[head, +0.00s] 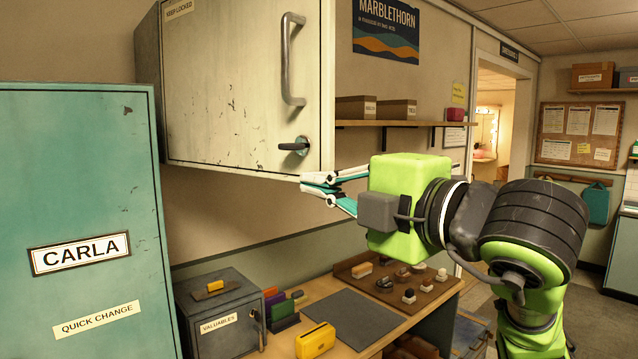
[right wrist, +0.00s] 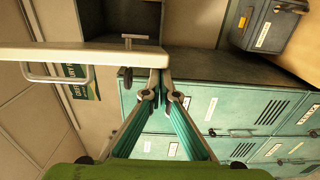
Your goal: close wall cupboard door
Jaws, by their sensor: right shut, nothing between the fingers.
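The wall cupboard door (head: 235,100) is a worn cream panel with a long bar handle (head: 288,60) and a dark lock lever (head: 296,146) near its free edge. It hides the cupboard's inside in the head view. In the right wrist view the door (right wrist: 90,55) stands out from the dark cupboard body (right wrist: 118,18), so it looks open. My right gripper (head: 310,185) is shut and empty, its tips at the door's lower free corner. In the right wrist view the tips (right wrist: 163,95) are close to the door's end; I cannot tell whether they touch. My left gripper is out of view.
A teal locker (head: 80,200) marked CARLA stands at the left. Below are a grey valuables box (head: 215,315), a yellow box (head: 315,340) and a tray of small items (head: 395,280) on a counter. A wall shelf (head: 390,123) with boxes is behind my gripper.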

